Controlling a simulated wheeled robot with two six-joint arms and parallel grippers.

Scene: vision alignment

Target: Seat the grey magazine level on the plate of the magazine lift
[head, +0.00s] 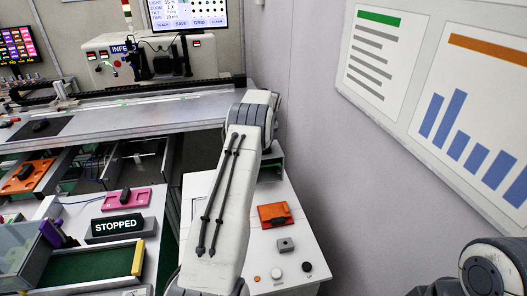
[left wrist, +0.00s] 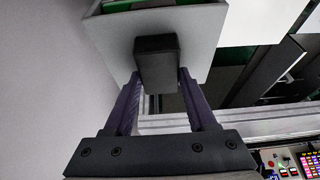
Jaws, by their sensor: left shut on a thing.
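In the left wrist view, my left gripper (left wrist: 158,80) has its two purple fingers closed on the black handle block (left wrist: 157,58) of the grey magazine (left wrist: 112,38). Green and red edges show inside the magazine's top opening. It looks tilted in this view. In the head view my left arm hides the gripper. A dark box with a green edge (head: 272,162) shows just right of the arm, over the white cabinet; I cannot tell whether it belongs to the lift or the magazine. I cannot make out the lift's plate. My right gripper is out of view.
A wall with posters (head: 318,150) closes the right side. A STOPPED sign (head: 121,227) and green-lined tray (head: 90,264) stand left. A long bench (head: 120,116) runs behind.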

